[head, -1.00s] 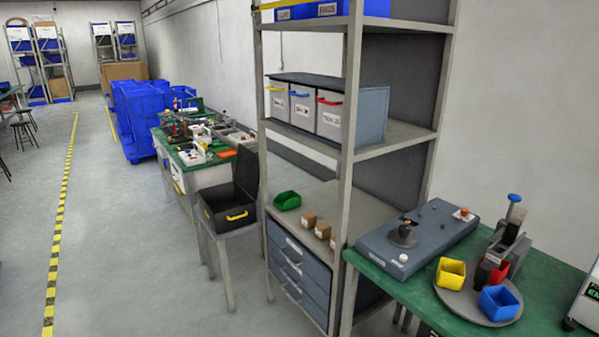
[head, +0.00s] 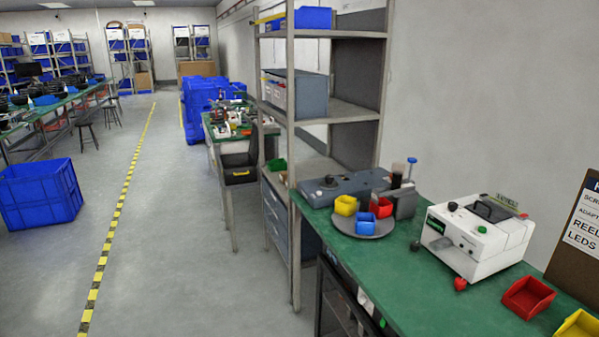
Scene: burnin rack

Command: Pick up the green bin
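The green bin (head: 277,165) is small and sits on the rack's middle-height shelf, above the grey drawers, near the front post. The post and the shelf's contents partly crowd it, and it looks small from here. Neither of my grippers shows in the head view.
The grey metal rack (head: 297,150) stands beside a green-topped bench (head: 390,255). The bench holds yellow, blue and red bins on a round tray (head: 342,223), and a white machine (head: 478,238). A blue crate (head: 40,194) stands at left. The floor (head: 190,260) between is clear.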

